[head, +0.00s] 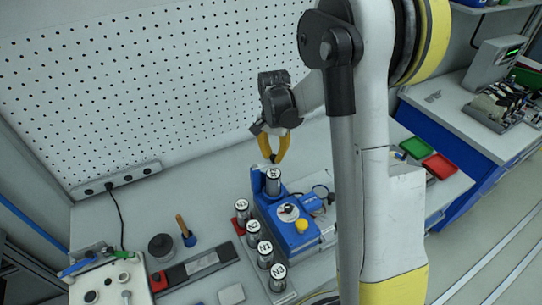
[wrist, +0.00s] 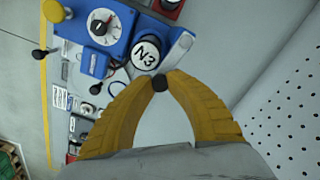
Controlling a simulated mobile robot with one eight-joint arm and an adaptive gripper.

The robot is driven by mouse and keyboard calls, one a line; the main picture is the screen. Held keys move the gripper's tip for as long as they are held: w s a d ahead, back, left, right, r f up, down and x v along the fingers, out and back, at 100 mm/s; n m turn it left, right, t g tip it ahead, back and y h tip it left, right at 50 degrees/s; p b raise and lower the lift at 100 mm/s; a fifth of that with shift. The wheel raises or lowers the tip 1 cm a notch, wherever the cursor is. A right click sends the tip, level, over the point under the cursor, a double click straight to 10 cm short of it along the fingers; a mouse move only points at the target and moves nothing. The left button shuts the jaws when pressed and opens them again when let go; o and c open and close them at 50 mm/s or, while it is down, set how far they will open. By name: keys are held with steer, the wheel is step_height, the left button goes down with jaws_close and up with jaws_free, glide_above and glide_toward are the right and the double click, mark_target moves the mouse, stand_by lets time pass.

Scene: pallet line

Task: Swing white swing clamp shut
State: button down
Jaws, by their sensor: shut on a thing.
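My gripper (wrist: 159,84) has its yellow fingertips shut on a small round black knob (wrist: 159,82). The white swing clamp (wrist: 180,48) shows as a pale arm beside the N3 cylinder (wrist: 146,53), its near end reaching toward the knob; the exact join is hard to see. The arm lies beside the cylinder's top, whose N3 label is uncovered. In the head view my gripper (head: 272,157) is just above and behind the cylinder (head: 273,181), which stands upright in the blue fixture (head: 290,235). The clamp is too small to make out there.
The fixture carries a dial (head: 288,212) and a yellow button (head: 302,226). Several labelled cylinders (head: 253,232) stand to its left. A wooden-handled tool (head: 184,228) stands farther left.

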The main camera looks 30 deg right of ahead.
steer(key=s+m, duration=0.1)
steer(key=s+m+b, duration=0.1)
steer(key=m, duration=0.1)
steer(key=shift+a+f+m, duration=0.1)
steer(key=shift+a+m, duration=0.2)
steer(key=shift+s+a+m+b, duration=0.3)
steer(key=shift+s+m+b, duration=0.05)
steer(key=shift+m, duration=0.45)
steer(key=shift+s+a+m+b, duration=0.25)
steer(key=shift+s+m+b, duration=0.1)
steer(key=shift+m, duration=0.45)
steer(key=c, duration=1.2)
jaws_free()
steer(key=shift+c, duration=0.2)
step_height(320, 180, up, 12)
